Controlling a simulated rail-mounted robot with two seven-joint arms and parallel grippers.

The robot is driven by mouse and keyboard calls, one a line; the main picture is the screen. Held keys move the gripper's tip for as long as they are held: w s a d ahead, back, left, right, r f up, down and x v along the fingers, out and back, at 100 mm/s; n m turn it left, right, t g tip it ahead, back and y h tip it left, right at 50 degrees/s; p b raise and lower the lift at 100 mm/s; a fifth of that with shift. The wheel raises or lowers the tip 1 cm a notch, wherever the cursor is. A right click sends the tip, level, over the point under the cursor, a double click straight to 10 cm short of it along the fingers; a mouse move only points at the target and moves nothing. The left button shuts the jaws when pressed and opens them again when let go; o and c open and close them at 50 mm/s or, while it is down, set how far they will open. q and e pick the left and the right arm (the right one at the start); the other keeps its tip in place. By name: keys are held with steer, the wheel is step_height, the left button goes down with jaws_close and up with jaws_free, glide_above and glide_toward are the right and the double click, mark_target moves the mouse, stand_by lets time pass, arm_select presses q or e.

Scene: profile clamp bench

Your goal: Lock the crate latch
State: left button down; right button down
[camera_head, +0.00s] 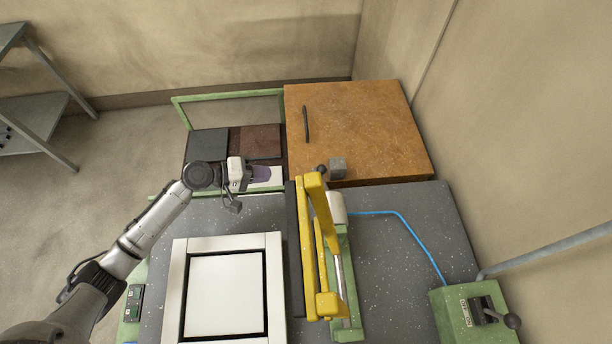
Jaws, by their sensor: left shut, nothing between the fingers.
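The orange-brown box (360,125), which looks like the crate, stands at the back of the bench with a dark bar handle (306,124) on its top. A small grey block (338,168) with a dark round knob (321,169) sits at its front edge and looks like the latch. I cannot tell the latch's position. My left gripper (246,178) is shut and empty, left of the knob and apart from it, over the shelf with the dark panels. Its fingertips are small and hard to make out. My right gripper is not in view.
A yellow clamp frame (308,245) stands upright in front of the knob. A white square frame (176,290) lies on the grey bench. Dark panels (255,141) lie behind my gripper. A green lever box (470,312) and blue hose (405,222) are at the right.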

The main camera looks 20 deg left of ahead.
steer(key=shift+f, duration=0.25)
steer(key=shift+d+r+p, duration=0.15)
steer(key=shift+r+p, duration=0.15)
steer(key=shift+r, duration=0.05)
arm_select(q)
steer(key=w+x, duration=0.1)
steer(key=x, duration=1.2)
steer(key=shift+w, duration=0.2)
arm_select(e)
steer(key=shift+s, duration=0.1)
